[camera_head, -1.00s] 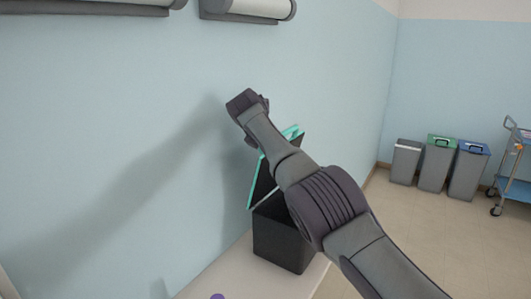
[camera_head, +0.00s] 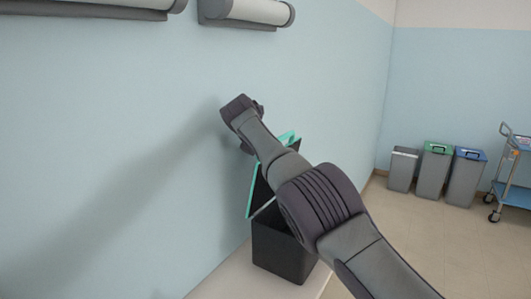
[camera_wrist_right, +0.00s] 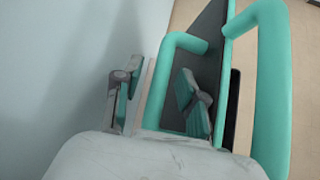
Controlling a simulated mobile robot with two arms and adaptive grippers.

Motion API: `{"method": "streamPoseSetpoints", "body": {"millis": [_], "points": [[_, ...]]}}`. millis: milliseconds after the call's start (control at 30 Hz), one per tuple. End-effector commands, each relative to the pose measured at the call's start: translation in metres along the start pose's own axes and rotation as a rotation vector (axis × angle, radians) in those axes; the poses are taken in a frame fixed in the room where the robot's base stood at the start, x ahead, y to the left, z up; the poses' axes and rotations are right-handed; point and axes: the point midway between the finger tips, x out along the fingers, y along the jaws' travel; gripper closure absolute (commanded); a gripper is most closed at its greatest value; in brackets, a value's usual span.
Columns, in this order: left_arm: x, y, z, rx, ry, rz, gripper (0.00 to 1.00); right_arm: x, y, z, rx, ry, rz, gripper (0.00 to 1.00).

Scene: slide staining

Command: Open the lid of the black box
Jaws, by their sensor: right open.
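The black box (camera_head: 283,252) stands on a pale surface against the wall. Its lid (camera_head: 263,189), dark with teal edging, is raised and stands steeply tilted above the box on the wall side. In the right wrist view the lid's dark panel (camera_wrist_right: 208,62) and a teal handle (camera_wrist_right: 160,82) show close up. My right gripper (camera_wrist_right: 158,98) is open, with one finger on each side of the handle bar; whether they touch it I cannot tell. In the head view my right arm crosses in front of the box and hides part of the lid. My left gripper is not in view.
Several grey bins, one with a green lid (camera_head: 440,147) and one with a blue lid (camera_head: 470,154), stand at the far wall. A blue-shelved cart (camera_head: 513,190) is at the right edge. Rolls (camera_head: 245,12) hang on the wall above. Floor between is clear.

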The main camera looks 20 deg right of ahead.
Motion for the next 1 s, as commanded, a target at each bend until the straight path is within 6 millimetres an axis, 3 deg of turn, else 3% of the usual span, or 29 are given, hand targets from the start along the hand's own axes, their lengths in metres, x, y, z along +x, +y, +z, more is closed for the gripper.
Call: {"method": "streamPoseSetpoints", "body": {"millis": [333,567,700,1000], "points": [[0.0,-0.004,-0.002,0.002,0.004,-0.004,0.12,-0.003,0.001,0.001,0.001,-0.002,0.003,0.59],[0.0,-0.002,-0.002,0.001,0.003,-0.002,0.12,-0.017,0.002,0.002,0.002,-0.004,0.003,0.59],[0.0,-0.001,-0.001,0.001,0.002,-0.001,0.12,-0.031,0.0,0.0,0.001,-0.003,0.004,0.59],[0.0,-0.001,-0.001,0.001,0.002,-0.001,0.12,-0.095,0.001,0.0,0.0,-0.002,0.003,0.59]]}}
